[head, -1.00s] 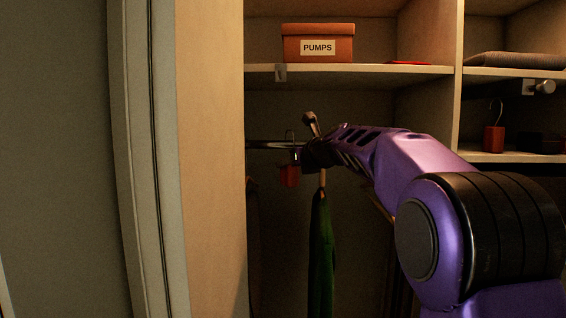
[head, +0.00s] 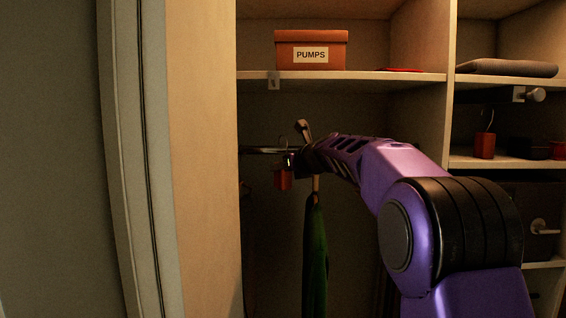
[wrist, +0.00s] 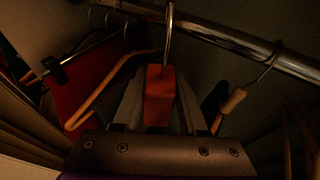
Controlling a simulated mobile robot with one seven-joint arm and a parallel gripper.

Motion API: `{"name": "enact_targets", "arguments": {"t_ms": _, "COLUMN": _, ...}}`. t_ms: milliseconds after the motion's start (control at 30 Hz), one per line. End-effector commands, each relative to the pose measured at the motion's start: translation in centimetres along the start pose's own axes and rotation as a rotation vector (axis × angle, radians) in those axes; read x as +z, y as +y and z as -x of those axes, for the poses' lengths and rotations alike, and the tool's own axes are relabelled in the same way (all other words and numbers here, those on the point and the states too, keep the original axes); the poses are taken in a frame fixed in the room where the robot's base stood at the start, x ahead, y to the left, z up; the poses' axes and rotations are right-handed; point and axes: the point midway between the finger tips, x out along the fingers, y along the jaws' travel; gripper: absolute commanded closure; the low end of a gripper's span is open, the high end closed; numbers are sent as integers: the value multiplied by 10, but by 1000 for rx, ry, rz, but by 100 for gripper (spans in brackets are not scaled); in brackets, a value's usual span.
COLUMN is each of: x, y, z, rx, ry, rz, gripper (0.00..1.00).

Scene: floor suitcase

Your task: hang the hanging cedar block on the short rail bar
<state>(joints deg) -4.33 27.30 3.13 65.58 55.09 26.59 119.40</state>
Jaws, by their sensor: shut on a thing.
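The hanging cedar block (head: 283,180) is a small reddish block with a metal wire hook. My gripper (head: 294,162) holds it at the rail bar (head: 262,151), under the shelf on the left. In the wrist view the block (wrist: 159,96) is upright between the fingers of my gripper (wrist: 157,112), which is shut on it. Its hook rises to the rail bar (wrist: 235,38) and overlaps it in the picture. I cannot tell whether the hook is over the bar or bears on it. My arm hides part of the bar in the head view.
A green garment (head: 315,250) hangs just right of the block. In the wrist view a red item (wrist: 85,90) hangs at left and another hanger hook (wrist: 262,72) sits at right. A box marked PUMPS (head: 311,50) stands above. Another hooked block (head: 484,146) is on the right shelf.

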Motion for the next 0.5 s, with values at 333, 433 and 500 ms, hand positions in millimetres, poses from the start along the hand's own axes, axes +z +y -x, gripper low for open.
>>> {"name": "enact_targets", "arguments": {"t_ms": 333, "x": 9, "y": -14, "z": -21, "rx": -1, "ry": 1, "rz": -1, "gripper": 100}}
{"name": "enact_targets", "arguments": {"t_ms": 433, "x": 11, "y": -18, "z": -27, "rx": -1, "ry": 0, "rz": -1, "gripper": 100}}
{"name": "enact_targets", "arguments": {"t_ms": 500, "x": 9, "y": -20, "z": -33, "rx": -1, "ry": 0, "rz": 0, "gripper": 100}}
